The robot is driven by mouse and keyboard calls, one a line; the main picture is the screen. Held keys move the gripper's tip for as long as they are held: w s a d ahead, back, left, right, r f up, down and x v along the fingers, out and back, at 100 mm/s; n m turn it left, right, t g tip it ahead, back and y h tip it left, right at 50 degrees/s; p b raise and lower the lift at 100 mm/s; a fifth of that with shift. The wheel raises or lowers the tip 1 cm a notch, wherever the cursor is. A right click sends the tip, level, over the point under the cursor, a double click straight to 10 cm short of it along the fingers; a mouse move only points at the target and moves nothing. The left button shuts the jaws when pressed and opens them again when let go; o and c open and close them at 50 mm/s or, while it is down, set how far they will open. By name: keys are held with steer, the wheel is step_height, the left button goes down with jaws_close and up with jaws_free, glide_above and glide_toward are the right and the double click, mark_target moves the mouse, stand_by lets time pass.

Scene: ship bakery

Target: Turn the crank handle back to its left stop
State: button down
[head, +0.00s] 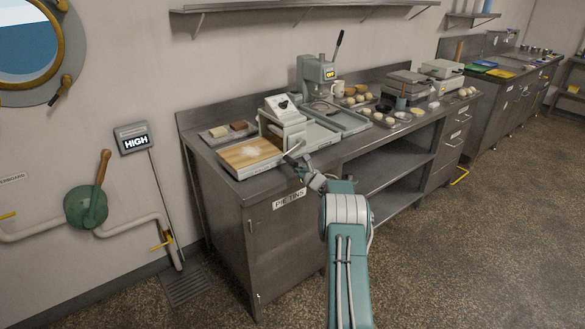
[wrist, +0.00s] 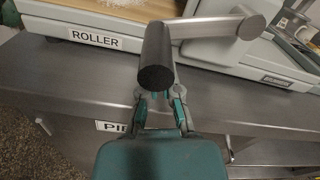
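The crank on the roller machine (head: 285,122) has a metal arm (wrist: 210,27) and a black cylindrical handle (wrist: 155,52). Its arm runs left from a round hub (wrist: 251,27) in the wrist view, and the handle's end faces my camera. My gripper (wrist: 158,97) is at the near end of the handle, with one finger at each side. The fingers stand apart, about a handle's width. In the head view my gripper (head: 301,162) is in front of the machine, at the crank.
The roller's wooden board (head: 248,153) lies left of the crank, above the label "ROLLER" (wrist: 96,39). The steel counter (wrist: 60,75) runs below. A press (head: 318,72), a grey tray (head: 345,120) and dough pieces (head: 352,92) stand farther right. Floor in front is clear.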

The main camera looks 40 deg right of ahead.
steer(key=shift+c, duration=2.2)
jaws_free()
steer(key=shift+d+r, duration=0.1)
steer(key=shift+d, duration=0.25)
steer(key=shift+s+a, duration=0.1)
steer(key=shift+a, duration=0.25)
steer(key=s, duration=1.1)
steer(key=shift+s, duration=0.35)
